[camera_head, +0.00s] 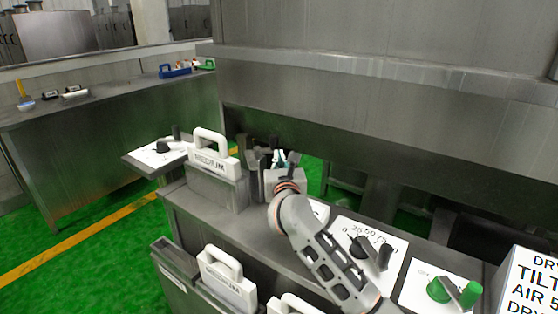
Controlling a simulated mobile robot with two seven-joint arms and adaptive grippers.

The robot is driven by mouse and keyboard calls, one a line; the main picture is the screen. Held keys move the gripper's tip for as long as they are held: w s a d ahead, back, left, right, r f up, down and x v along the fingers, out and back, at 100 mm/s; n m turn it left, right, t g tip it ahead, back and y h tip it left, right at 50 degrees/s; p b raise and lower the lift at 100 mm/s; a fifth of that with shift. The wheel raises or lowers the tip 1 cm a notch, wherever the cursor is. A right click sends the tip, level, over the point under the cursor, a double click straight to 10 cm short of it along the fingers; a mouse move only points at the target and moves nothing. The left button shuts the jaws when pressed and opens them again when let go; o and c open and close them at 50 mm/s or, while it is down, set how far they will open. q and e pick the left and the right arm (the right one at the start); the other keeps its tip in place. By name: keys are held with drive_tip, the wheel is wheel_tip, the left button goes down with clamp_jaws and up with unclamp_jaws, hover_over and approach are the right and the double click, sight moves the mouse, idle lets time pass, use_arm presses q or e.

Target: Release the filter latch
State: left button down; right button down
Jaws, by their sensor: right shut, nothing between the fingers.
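A white-handled filter marked MEDIUM (216,162) stands upright in a grey housing on the steel console. My right arm reaches in from the bottom right. My right gripper (280,158) is shut and empty, just right of that filter and above a grey block (292,178). Dark upright plates (251,156) stand between the filter and the gripper. I cannot tell for certain which part is the latch, or whether the gripper touches it; the wrist hides part of that spot. My left gripper is not in view.
More white-handled filters (226,278) stand in a lower front rack. A dial panel (352,240) and a green knob (440,289) lie right of my arm. A small lever panel (158,154) sits at left. A steel machine wall (380,90) rises behind.

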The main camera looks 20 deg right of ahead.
drive_tip(key=shift+w+d, duration=0.15)
drive_tip(key=shift+w, duration=0.05)
idle(0.5)
drive_tip(key=shift+w+d, duration=0.25)
drive_tip(key=shift+w, duration=0.05)
drive_tip(key=shift+w+d, duration=0.35)
drive_tip(key=shift+w, duration=0.3)
drive_tip(key=shift+w+d, duration=0.3)
drive_tip(key=shift+w, duration=0.3)
idle(0.3)
